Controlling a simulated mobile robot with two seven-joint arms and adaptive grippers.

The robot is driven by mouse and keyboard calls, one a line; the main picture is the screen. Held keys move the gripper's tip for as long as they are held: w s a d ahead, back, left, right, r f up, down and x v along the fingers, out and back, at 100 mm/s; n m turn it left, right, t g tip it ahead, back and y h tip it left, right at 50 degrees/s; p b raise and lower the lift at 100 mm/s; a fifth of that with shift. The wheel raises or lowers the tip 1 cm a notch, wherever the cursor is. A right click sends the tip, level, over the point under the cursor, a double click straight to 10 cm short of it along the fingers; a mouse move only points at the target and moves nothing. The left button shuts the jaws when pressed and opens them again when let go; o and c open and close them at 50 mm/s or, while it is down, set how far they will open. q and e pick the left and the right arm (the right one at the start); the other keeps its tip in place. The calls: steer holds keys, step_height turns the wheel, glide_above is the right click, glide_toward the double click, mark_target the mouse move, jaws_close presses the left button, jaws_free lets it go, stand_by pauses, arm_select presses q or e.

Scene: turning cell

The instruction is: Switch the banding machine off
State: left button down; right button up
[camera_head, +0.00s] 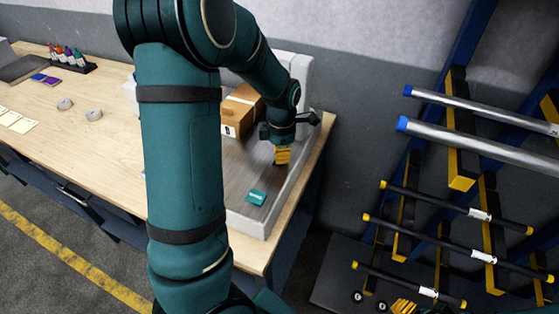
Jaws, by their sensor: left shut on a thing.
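My left gripper (281,150) points down over the right end of the workbench, above a grey tray-like surface with a pale raised rim (290,205). It is shut on a small yellow ribbed piece (283,156); whether this piece touches the surface below is hard to tell. A pale upright housing (298,70) stands behind the gripper and may be part of the banding machine. My arm hides much of it, and I cannot make out a switch. A small teal piece (256,197) lies on the grey surface. My right gripper is not in view.
A brown carton (240,110) stands left of the gripper. The wooden workbench (105,125) holds grey rings (93,114), cards (17,121) and a bottle rack (73,62). A bar rack (460,130) with protruding bars stands at the right. Yellow ribbed pieces (403,306) show below it.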

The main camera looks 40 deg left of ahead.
arm_select(q)
steer(key=shift+f, duration=0.1)
steer(key=shift+s, duration=0.1)
steer(key=shift+r+p, duration=0.95)
steer(key=shift+p, duration=0.05)
steer(key=shift+r+p, duration=2.5)
steer(key=shift+r, duration=0.1)
steer(key=shift+f, duration=0.1)
